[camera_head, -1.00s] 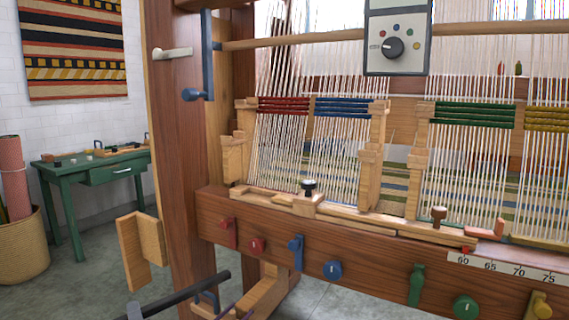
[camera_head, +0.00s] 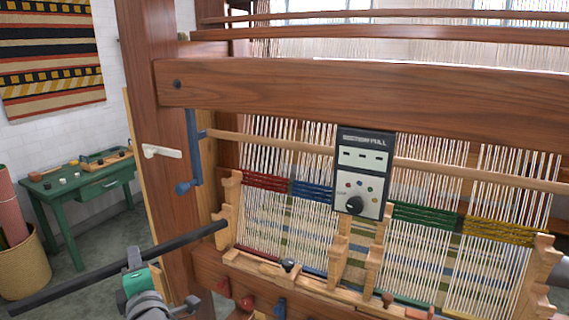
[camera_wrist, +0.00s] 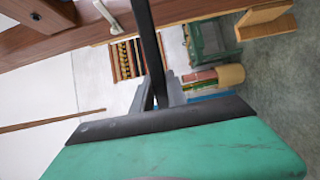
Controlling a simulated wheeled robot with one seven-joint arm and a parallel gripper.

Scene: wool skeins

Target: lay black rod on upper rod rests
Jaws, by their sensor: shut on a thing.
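The long black rod (camera_head: 70,287) is held slanting up to the right in the head view. Its right end is near the left stepped wooden rest (camera_head: 228,205) on the loom; whether it touches cannot be told. My gripper (camera_head: 134,258), with its green body, is shut on the rod near its middle. In the wrist view, the rod (camera_wrist: 147,40) runs up from between the fingers (camera_wrist: 160,95). More stepped wooden rests stand mid-loom (camera_head: 375,258) and at the right (camera_head: 540,268). Which steps are the upper rests is not clear.
The loom's thick post (camera_head: 150,110) and top beam (camera_head: 380,95) frame the warp. A blue crank (camera_head: 194,165) and a control box (camera_head: 363,172) hang in front. A green table (camera_head: 85,190) and a basket (camera_head: 25,265) stand at the left.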

